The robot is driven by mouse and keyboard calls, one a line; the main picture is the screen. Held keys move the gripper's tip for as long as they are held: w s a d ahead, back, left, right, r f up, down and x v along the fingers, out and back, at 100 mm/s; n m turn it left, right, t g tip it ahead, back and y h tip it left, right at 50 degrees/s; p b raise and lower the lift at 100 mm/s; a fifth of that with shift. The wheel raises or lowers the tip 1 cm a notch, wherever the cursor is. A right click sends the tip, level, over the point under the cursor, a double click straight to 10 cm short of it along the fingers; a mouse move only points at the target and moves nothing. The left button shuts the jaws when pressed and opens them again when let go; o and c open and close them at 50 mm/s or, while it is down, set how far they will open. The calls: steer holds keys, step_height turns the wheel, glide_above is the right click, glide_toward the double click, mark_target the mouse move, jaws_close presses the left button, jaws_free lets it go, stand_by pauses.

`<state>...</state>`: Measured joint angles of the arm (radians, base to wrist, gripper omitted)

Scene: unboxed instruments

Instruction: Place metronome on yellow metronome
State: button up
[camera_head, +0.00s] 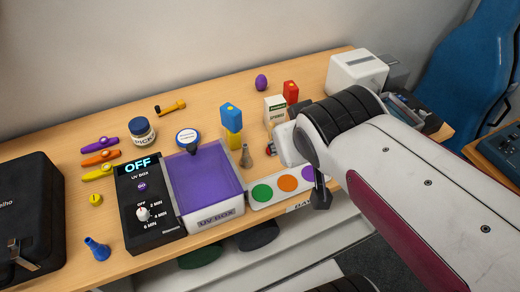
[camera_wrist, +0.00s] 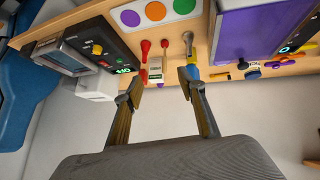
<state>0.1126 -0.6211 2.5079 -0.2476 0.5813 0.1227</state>
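A blue metronome (camera_head: 231,115) stands on top of the yellow metronome (camera_head: 234,139), behind the purple UV box. A red metronome (camera_head: 291,92) stands farther back to the right. My gripper (camera_wrist: 161,77) is open in the wrist view, its two fingers well apart with nothing held between them. The blue and yellow stack lies partly behind one finger in that upside-down view. In the head view my white arm comes in from the right and hides most of the gripper, which is to the right of the stack.
A white carton (camera_head: 275,109) stands close to the red metronome. The UV box (camera_head: 209,221) and a panel with coloured circles (camera_head: 251,204) lie at the front. A purple egg-shaped object (camera_head: 261,82) sits at the back. Bare table (camera_head: 215,92) shows behind the stack.

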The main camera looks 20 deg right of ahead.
steer(key=s+a+f+g+y, duration=0.1)
steer(key=s+a+g+y, duration=0.1)
steer(key=s+a, duration=0.5)
steer(key=shift+f+n, duration=0.2)
steer(key=shift+n, duration=0.2)
